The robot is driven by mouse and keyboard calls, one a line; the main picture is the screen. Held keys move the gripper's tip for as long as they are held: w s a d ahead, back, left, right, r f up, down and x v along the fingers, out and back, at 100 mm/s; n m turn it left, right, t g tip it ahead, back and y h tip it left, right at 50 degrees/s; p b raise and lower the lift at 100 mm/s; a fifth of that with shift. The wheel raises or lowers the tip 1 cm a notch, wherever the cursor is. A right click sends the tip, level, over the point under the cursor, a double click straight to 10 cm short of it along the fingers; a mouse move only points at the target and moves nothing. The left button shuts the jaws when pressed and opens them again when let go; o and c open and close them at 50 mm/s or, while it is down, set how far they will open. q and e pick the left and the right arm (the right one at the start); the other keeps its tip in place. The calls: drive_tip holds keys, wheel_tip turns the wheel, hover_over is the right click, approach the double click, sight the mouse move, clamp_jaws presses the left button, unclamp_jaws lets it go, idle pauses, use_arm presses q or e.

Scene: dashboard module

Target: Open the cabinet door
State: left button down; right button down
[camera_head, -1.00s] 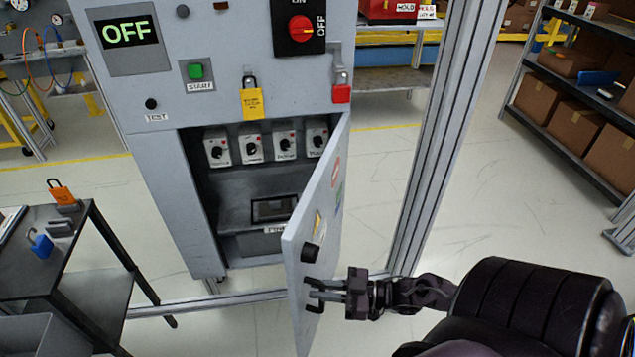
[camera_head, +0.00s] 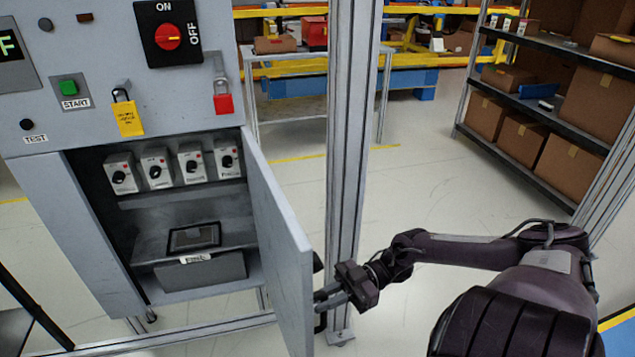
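The grey cabinet (camera_head: 90,215) stands at the left with its lower compartment showing. Its door (camera_head: 278,240) is hinged on the right side and stands swung open toward me, seen nearly edge-on. My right gripper (camera_head: 322,298) is at the outer face of the door, by the black handle (camera_head: 319,322) near its free edge. The fingertips are partly hidden by the door and handle, so I cannot tell whether they are closed on it. My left gripper is not in view.
Inside the cabinet are several switch boxes (camera_head: 157,168) and a grey bin (camera_head: 200,270). A metal frame post (camera_head: 345,170) stands just behind the door. A shelf with cardboard boxes (camera_head: 545,145) is at the right. Open floor (camera_head: 420,165) lies between.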

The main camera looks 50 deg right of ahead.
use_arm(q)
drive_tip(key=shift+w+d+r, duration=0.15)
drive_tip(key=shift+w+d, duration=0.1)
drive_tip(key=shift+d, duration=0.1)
use_arm(e)
drive_tip(key=shift+s+d, duration=0.2)
drive_tip(key=shift+d, duration=0.5)
drive_tip(key=c, duration=1.5)
unclamp_jaws()
